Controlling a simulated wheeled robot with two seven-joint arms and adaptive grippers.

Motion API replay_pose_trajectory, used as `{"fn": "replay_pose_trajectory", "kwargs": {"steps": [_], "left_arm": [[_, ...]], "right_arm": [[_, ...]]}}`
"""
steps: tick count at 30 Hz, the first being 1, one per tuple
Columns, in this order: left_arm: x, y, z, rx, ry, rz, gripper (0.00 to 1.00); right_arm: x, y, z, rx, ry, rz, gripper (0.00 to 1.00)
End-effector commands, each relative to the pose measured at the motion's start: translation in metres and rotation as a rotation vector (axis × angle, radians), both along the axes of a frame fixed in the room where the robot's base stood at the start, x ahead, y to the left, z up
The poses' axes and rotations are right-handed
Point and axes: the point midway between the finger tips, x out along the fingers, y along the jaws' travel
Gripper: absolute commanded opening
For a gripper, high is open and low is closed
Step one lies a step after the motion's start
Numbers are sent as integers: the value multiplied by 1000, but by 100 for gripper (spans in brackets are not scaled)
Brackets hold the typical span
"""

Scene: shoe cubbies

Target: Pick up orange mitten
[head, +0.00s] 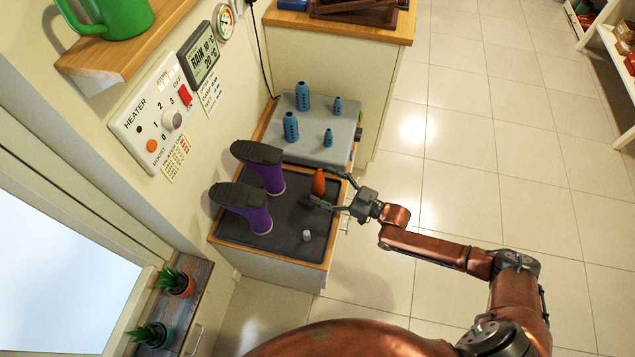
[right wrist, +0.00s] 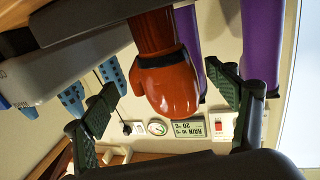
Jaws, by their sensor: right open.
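The orange mitten (head: 318,183) stands upright on the dark mat of the low cabinet, near its right edge. My right gripper (head: 327,188) is open beside it, with its fingers spread to either side of the mitten. In the right wrist view, which is upside down, the mitten (right wrist: 168,88) hangs between the two open fingers (right wrist: 172,108), with a gap on both sides. It has a dark band near its cuff. My left gripper is not in view.
A small grey cylinder (head: 306,236) stands nearer. Several blue perforated pieces (head: 291,127) stand on a grey unit (head: 318,152) behind. Tiled floor (head: 470,120) is open to the right.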

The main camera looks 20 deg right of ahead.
Motion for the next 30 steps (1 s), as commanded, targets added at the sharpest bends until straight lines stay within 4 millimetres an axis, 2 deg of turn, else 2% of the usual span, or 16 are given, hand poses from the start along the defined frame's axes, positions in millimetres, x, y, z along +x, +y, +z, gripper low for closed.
{"fn": "replay_pose_trajectory", "kwargs": {"steps": [5,13,30], "left_arm": [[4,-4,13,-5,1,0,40],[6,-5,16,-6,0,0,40],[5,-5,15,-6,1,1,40]], "right_arm": [[14,13,-2,0,0,1,80],[15,14,0,-1,-1,1,80],[15,14,0,-1,0,1,40]]}}
